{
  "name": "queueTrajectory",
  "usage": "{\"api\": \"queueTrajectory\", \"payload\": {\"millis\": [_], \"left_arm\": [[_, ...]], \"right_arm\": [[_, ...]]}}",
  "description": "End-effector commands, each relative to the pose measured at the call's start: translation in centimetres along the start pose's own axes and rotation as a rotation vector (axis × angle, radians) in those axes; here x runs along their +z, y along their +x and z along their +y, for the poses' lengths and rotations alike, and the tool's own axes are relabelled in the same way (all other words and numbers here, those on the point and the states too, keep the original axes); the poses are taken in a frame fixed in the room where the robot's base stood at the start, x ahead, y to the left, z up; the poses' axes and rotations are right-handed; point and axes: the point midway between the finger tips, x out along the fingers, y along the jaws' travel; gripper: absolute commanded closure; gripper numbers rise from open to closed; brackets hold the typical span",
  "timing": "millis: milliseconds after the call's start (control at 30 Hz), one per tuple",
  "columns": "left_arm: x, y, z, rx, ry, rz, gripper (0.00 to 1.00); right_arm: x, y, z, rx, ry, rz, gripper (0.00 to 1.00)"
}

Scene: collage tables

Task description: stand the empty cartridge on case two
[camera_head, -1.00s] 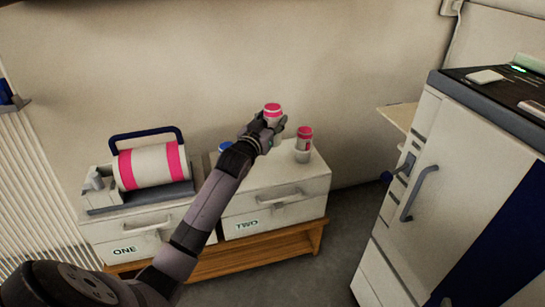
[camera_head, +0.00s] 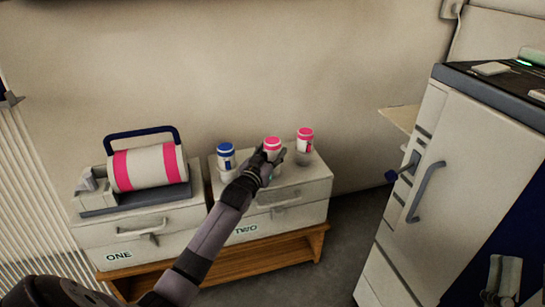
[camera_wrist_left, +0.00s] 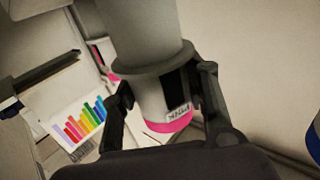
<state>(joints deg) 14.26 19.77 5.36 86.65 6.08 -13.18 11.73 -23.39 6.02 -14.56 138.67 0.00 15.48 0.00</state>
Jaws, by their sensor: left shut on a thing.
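My left gripper (camera_head: 268,160) is shut on a pink-capped cartridge (camera_head: 272,144), held upright over the top of case two (camera_head: 310,178). I cannot tell whether its base touches the case. In the left wrist view the held cartridge (camera_wrist_left: 158,85) sits between the fingers, with its pink band and label at the lower end of the picture. A blue-capped cartridge (camera_head: 226,158) stands to its left and another pink-capped cartridge (camera_head: 305,141) to its right. A grey shape at the lower right looks like my right gripper (camera_head: 503,280); its jaws are unclear.
Case one (camera_head: 140,228) stands left of case two and carries a pink-banded drum (camera_head: 147,168) with a blue handle. Both cases rest on a wooden bench (camera_head: 240,267). A large white machine (camera_head: 440,200) stands at right, with floor between.

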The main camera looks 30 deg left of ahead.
Motion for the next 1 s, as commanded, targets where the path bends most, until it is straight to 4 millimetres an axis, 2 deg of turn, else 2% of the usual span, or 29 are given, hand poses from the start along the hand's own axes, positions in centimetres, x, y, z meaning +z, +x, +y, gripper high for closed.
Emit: {"api": "queueTrajectory", "payload": {"millis": [133, 500, 533, 800, 1000], "left_arm": [[0.7, 0.0, 0.0, 0.000, 0.000, 0.002, 0.92], [0.9, 0.0, 0.0, 0.000, 0.000, 0.002, 0.92], [1.0, 0.0, 0.0, 0.000, 0.000, 0.001, 0.57], [1.0, 0.0, 0.0, 0.000, 0.000, 0.001, 0.40], [0.9, 0.0, 0.0, 0.000, 0.000, 0.001, 0.39]], "right_arm": [[-1.2, -0.1, -0.1, -0.003, 0.004, 0.070, 0.62], [-1.6, -0.2, -0.2, -0.003, 0.004, 0.087, 0.62], [-1.6, -0.1, -0.2, -0.003, 0.004, 0.091, 0.62], [-1.6, -0.1, -0.2, -0.003, 0.004, 0.089, 0.62], [-1.6, -0.1, -0.2, -0.003, 0.004, 0.088, 0.62]]}}
